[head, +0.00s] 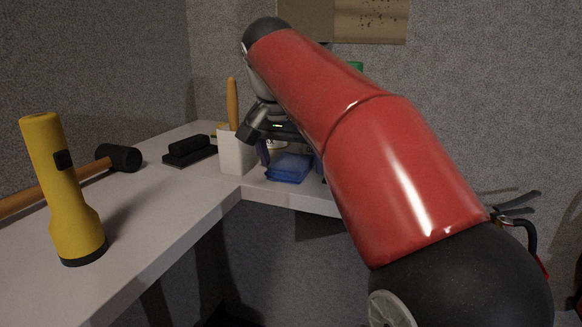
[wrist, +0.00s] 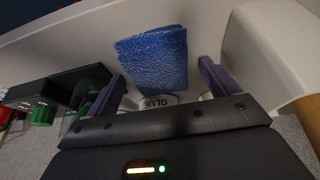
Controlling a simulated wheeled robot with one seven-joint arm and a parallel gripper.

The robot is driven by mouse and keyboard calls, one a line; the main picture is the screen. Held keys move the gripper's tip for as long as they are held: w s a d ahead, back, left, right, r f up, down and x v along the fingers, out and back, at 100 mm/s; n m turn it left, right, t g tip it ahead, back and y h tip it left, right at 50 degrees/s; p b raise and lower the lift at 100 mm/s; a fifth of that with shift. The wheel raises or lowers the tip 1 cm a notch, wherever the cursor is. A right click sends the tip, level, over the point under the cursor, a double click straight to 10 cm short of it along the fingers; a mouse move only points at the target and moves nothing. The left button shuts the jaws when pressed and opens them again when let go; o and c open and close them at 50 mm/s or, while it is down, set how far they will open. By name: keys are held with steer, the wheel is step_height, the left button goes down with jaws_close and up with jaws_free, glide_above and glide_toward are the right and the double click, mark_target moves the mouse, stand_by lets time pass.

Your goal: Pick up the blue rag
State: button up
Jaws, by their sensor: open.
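The blue rag (head: 289,170) lies on the pale bench top near its front edge. In the wrist view the rag (wrist: 153,55) is a textured, folded-looking blue cloth. My gripper (head: 291,158) is over the rag, pointing down. In the wrist view my gripper (wrist: 163,80) is open, with one purple finger on each side of the rag and visible gaps to both. Nothing is held. I cannot tell how high the fingertips are above the bench. My red arm hides the area right of the rag in the head view.
A white holder (head: 236,152) with a wooden-handled tool stands close left of the rag. A glue container (wrist: 158,101) is beside the rag. A dark fixture with a green part (wrist: 43,116) is opposite the holder.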

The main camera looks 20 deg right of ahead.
mark_target(290, 160)
steer(key=shift+f, duration=0.15)
steer(key=c, duration=1.1)
steer(key=shift+o, duration=0.2)
step_height(290, 160, up, 6)
steer(key=shift+w+r+p, duration=0.1)
steer(key=shift+r+p, duration=0.1)
steer(key=shift+p, duration=0.95)
steer(key=shift+r+b, duration=0.3)
steer(key=shift+r, duration=1.65)
